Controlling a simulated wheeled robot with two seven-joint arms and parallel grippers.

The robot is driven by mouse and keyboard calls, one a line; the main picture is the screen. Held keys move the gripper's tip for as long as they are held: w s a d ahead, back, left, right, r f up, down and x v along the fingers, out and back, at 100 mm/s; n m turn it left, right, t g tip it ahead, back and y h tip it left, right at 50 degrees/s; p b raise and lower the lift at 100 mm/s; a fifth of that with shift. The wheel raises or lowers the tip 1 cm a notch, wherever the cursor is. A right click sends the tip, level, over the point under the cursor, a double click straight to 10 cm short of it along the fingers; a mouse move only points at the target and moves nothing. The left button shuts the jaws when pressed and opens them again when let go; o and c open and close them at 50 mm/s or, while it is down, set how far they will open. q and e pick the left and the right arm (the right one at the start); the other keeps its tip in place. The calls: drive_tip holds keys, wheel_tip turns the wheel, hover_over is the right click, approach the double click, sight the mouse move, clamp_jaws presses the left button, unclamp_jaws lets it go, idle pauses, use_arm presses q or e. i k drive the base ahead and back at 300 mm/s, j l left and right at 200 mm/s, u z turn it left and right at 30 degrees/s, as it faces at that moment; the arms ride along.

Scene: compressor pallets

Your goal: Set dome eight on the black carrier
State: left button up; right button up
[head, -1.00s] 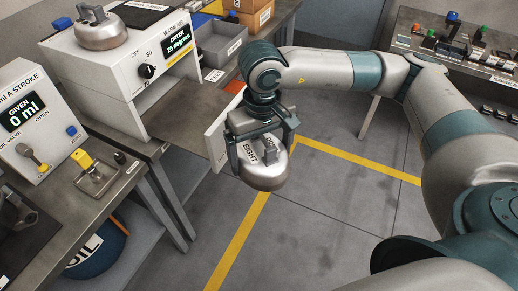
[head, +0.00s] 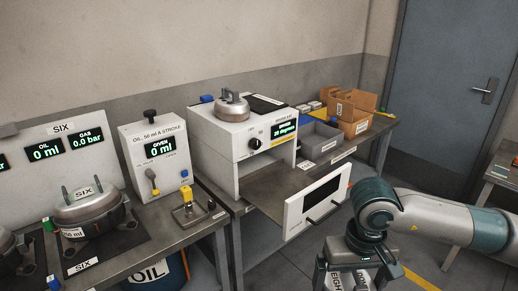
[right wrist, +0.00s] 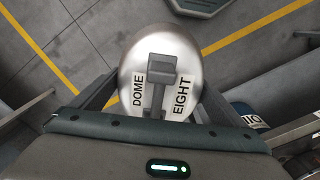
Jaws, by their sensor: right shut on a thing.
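Dome eight is a rounded silver metal dome with a dark grey handle on top and DOME EIGHT labels. It fills the middle of the right wrist view (right wrist: 180,43). My right gripper (right wrist: 160,95) is shut on its handle and holds it in the air above the floor. In the head view my right gripper (head: 350,262) is at the bottom edge, in front of the open dryer door, and only the top of the dome's labels shows. I cannot make out which thing is the black carrier. My left gripper is not in view.
The dryer (head: 222,150) has its door (head: 300,205) lowered, jutting toward my right arm. Another silver dome (head: 232,108) sits on top. Left are the oil unit (head: 150,150), a yellow-knobbed fixture (head: 190,212) and a pot marked SIX (head: 95,208). Grey bins (head: 315,140) stand behind.

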sight(258, 102)
drive_tip(key=k+u, duration=0.1)
drive_tip(key=u, duration=1.4)
drive_tip(key=i+l, duration=0.15)
drive_tip(key=l, duration=0.2)
drive_tip(key=i+l, duration=0.15)
drive_tip(key=l, duration=0.2)
drive_tip(key=i+l, duration=0.15)
drive_tip(key=l, duration=0.2)
drive_tip(key=i+l, duration=0.1)
drive_tip(key=l, duration=0.2)
